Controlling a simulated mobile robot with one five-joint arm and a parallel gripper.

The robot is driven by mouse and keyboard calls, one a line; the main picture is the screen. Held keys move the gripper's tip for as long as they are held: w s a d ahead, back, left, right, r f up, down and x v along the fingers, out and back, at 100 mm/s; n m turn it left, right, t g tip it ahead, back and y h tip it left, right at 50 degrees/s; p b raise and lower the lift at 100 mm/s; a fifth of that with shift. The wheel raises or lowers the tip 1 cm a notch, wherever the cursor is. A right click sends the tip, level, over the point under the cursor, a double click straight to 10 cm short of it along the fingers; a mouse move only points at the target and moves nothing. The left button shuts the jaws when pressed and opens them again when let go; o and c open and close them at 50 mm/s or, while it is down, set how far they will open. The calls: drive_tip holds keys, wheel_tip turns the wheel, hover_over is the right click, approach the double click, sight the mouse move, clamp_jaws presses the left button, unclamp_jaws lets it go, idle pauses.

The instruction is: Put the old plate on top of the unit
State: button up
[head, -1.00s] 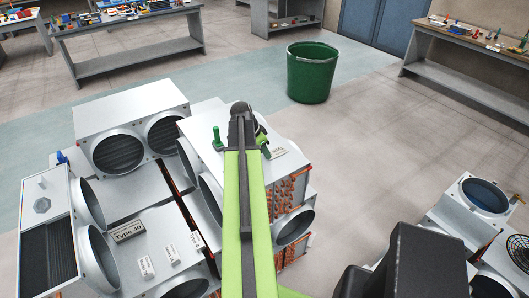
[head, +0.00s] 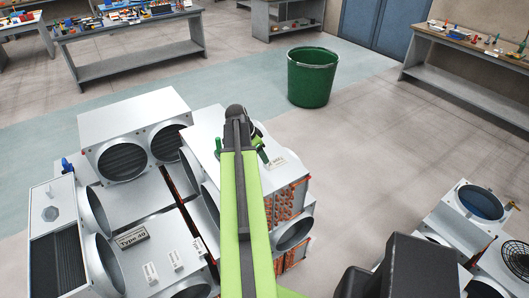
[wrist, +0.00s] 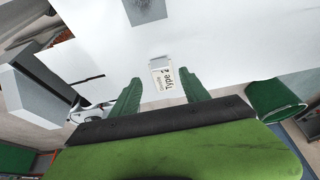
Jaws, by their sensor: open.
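My gripper (wrist: 161,80) is open in the wrist view, with its two green fingers spread apart. A small white plate (wrist: 168,80) with dark "Type 2" lettering shows between the fingertips, against the unit's white top (wrist: 225,55). I cannot tell whether the fingers touch it. In the head view my green arm covers part of the gripper, which is over the right-hand white unit (head: 203,125). A small pale plate (head: 278,161) lies on that unit's top, just right of the gripper. Which plate is the old one cannot be told.
White units with round duct openings crowd the left; one has a "Type 40" plate (head: 133,238) and small labels (head: 175,259). A green bin (head: 311,78) stands behind on open floor. Cluttered workbenches (head: 140,65) line the back. More units (head: 482,203) stand at lower right.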

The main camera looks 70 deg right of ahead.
drive_tip(key=p+v, duration=0.4)
drive_tip(key=v, duration=0.2)
drive_tip(key=shift+a+r, duration=0.1)
drive_tip(key=w+a+f+n+t+y, duration=0.15)
drive_tip(key=w+a+n, duration=0.85)
drive_tip(key=w+a, duration=1.15)
drive_tip(key=w+a+n+y, duration=0.2)
drive_tip(key=a+n, duration=1.2)
drive_tip(key=a, duration=2.3)
drive_tip(key=shift+w+a+n+t, duration=0.4)
drive_tip(key=shift+w+t, duration=0.05)
drive_tip(key=shift+w, duration=0.2)
